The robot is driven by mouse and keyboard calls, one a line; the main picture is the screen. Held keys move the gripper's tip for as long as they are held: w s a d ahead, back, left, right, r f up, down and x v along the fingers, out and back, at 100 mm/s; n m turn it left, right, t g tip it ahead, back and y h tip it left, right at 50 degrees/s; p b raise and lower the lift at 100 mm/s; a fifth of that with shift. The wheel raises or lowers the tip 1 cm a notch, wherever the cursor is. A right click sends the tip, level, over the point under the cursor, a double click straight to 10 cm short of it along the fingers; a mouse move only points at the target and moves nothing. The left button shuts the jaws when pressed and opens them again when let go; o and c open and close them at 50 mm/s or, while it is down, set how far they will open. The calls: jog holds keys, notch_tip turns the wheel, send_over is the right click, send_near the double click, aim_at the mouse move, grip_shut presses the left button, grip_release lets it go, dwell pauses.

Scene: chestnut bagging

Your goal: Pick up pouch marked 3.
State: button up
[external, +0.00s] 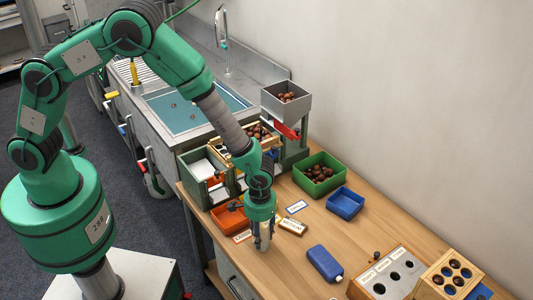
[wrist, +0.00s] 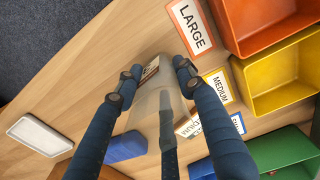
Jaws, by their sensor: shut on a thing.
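My gripper (external: 262,222) points down over the front part of the wooden table. The pouch hangs between the fingertips and also shows below the gripper in the external view (external: 264,242). A small label with red print shows at its far end, but I cannot read a number on it. I cannot tell whether the pouch bottom touches the table.
An orange bin (external: 228,218), a green bin of chestnuts (external: 335,167) and a blue bin (external: 345,204) stand behind. A holed box (external: 403,283) stands farther right. The wrist view shows a yellow bin (wrist: 246,92).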

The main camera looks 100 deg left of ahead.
jog(key=shift+r, duration=0.1)
notch_tip(320, 180, up, 10)
jog(key=shift+f+p, duration=0.1)
jog(key=shift+p, duration=0.8)
